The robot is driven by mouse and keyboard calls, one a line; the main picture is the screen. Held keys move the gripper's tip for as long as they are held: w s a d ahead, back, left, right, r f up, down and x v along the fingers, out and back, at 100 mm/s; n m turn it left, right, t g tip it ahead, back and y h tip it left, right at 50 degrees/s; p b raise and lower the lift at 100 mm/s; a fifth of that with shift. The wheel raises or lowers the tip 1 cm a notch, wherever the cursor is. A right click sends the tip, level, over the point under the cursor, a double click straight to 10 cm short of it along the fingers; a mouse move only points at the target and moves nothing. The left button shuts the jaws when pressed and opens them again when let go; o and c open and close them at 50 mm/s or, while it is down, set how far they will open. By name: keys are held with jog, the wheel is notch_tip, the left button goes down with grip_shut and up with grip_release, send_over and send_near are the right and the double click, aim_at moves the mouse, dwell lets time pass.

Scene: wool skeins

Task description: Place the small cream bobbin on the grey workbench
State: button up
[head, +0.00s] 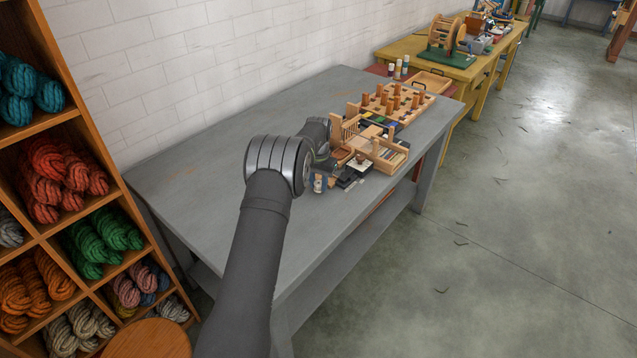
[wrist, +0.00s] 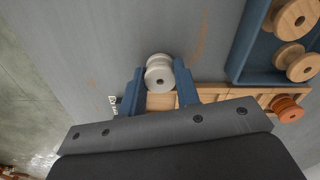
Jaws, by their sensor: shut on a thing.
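In the wrist view, my gripper (wrist: 161,84) is shut on the small cream bobbin (wrist: 160,68), with one blue finger on each side of it. The bobbin's round end with a dark centre hole faces the camera. The grey workbench (wrist: 110,50) lies behind it; I cannot tell whether the bobbin touches it. In the head view, the grey workbench (head: 215,155) runs along the white wall, and my arm reaches over it. My forearm hides part of the bench, and the gripper and bobbin are too small there to make out surely.
In the wrist view, a blue tray (wrist: 241,50) holds wooden spools (wrist: 294,20), with an orange bobbin (wrist: 287,108) by a wooden box edge. In the head view, wooden racks (head: 405,100) crowd the bench's right part; its left part is bare. A yarn shelf (head: 95,150) stands left.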

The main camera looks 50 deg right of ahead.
aim_at(319, 183)
jog(key=shift+f, duration=0.15)
jog(key=o, duration=1)
jog(key=shift+o, duration=0.2)
notch_tip(319, 183, up, 12)
jog(key=shift+r, duration=0.2)
notch_tip(319, 183, down, 12)
jog(key=shift+r, duration=1.65)
